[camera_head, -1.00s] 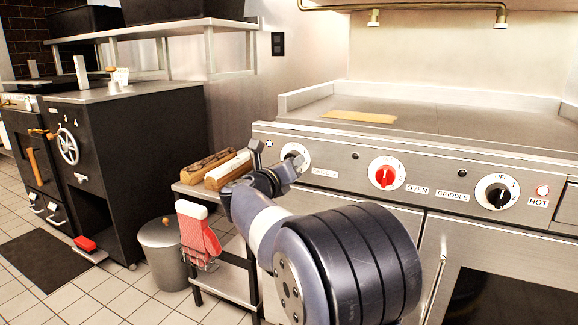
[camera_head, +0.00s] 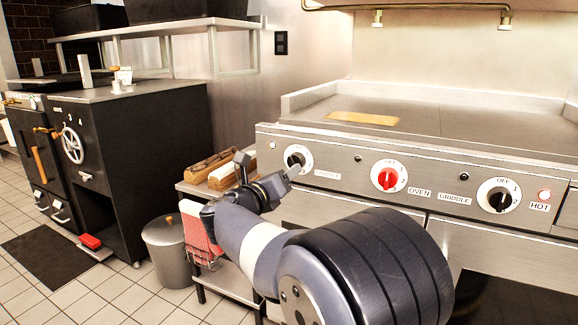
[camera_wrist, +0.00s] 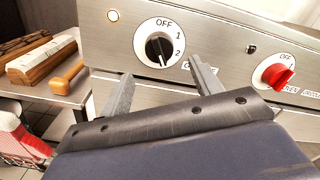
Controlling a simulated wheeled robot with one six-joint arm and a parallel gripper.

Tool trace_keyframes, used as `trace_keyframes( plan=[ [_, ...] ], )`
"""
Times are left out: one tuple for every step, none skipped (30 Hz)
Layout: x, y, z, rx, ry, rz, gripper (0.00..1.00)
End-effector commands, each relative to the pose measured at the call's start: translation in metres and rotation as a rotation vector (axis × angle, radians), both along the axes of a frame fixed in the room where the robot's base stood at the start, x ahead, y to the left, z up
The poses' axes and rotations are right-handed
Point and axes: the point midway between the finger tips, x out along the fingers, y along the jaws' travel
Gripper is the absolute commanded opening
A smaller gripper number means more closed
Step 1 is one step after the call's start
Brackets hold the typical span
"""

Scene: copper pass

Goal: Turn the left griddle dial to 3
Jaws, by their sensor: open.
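The left griddle dial (camera_head: 297,157) is a black knob on a round white plate at the left end of the steel front panel. In the wrist view the dial (camera_wrist: 159,48) shows OFF at the top and 1 and 2 on its right. The knob's pale pointer line points nearly straight down, slightly right; no 3 is legible. My gripper (camera_head: 266,170) is open and empty, in front of and left of the dial. In the wrist view the fingers of my gripper (camera_wrist: 161,68) spread below either side of the dial, apparently without touching the knob.
A red dial (camera_head: 388,176) and another black dial (camera_head: 499,195) sit farther right on the panel. A side table with wooden blocks (camera_head: 220,175) stands left of the griddle, with a red cloth (camera_head: 197,232) below. A grey bin (camera_head: 167,250) is on the floor.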

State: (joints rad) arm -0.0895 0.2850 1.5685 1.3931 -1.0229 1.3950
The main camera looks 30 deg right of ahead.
Motion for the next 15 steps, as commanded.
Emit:
trace_keyframes(
  plan=[
    [-0.006,0.01,0.003,0.0,0.001,0.005,0.61],
    [-0.01,0.014,0.002,0.0,0.001,0.004,0.61],
    [-0.014,0.019,0.002,0.0,0.0,0.004,0.61],
    [-0.016,0.022,0.002,0.001,0.001,0.004,0.61],
    [-0.019,0.025,0.001,0.001,0.001,0.004,0.61],
    [-0.021,0.029,0.001,0.0,0.0,0.003,0.61],
    [-0.023,0.031,0.001,0.0,0.0,0.002,0.61],
    [-0.025,0.032,0.001,0.001,0.001,0.002,0.61],
    [-0.026,0.034,0.0,0.001,0.001,0.002,0.61],
    [-0.027,0.035,0.0,0.0,0.0,0.001,0.61],
    [-0.028,0.035,0.0,0.0,0.0,0.001,0.61],
    [-0.028,0.036,0.0,0.0,0.0,0.0,0.61],
    [-0.028,0.036,0.0,0.0,0.0,0.0,0.61],
    [-0.028,0.036,0.0,0.0,0.0,0.0,0.61],
    [-0.028,0.036,0.0,0.0,0.0,0.0,0.61]
  ],
)
